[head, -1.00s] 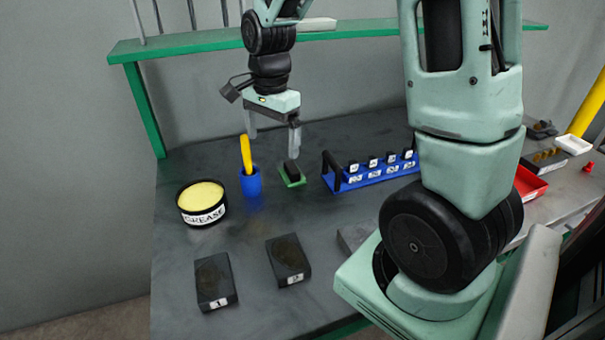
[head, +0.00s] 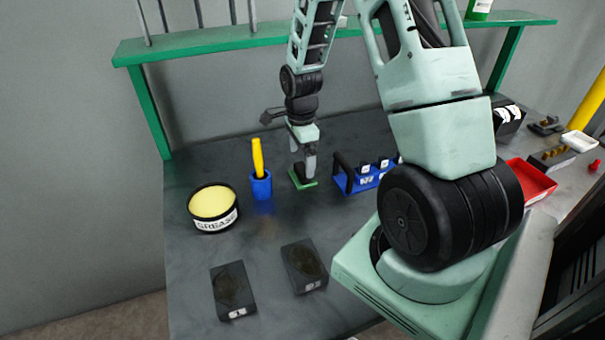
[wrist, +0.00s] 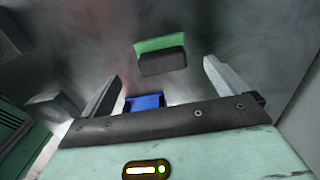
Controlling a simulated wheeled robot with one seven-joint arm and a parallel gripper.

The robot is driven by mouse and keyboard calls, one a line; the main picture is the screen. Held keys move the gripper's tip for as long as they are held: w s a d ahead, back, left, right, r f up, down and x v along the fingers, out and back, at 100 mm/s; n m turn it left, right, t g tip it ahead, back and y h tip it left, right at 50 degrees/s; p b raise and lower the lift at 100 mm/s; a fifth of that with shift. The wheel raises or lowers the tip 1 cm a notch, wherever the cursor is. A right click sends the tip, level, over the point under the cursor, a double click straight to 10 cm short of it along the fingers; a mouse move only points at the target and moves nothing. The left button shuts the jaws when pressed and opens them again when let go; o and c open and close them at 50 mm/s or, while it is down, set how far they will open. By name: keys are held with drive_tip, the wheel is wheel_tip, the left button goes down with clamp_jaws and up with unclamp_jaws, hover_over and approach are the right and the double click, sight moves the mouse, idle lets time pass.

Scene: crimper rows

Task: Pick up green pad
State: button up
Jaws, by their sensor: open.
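The green pad (head: 303,183) lies flat on the dark table, between the blue cup and the blue rack. It has a black block-shaped grip on top, partly hidden by my gripper in the head view. My gripper (head: 303,166) points down just above the pad. In the wrist view the green pad (wrist: 155,43) with its black grip (wrist: 163,62) lies ahead of the two fingers. My gripper (wrist: 160,80) is open there, with nothing between the fingers.
A blue cup (head: 261,188) with a yellow handle stands left of the pad. A grease tub (head: 213,208) is further left. The blue rack (head: 368,182) with black blocks is close on the right. Two dark blocks (head: 233,290) (head: 304,266) lie in front. A green shelf (head: 200,46) runs behind.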

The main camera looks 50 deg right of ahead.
sight(303, 169)
drive_tip(key=shift+d+f+p, duration=0.15)
drive_tip(key=shift+f+p, duration=0.25)
drive_tip(key=shift+f, duration=1.05)
drive_tip(key=shift+d+f+p, duration=0.1)
drive_tip(key=shift+f+p, duration=0.25)
drive_tip(key=shift+f, duration=1.05)
drive_tip(key=c, duration=1.1)
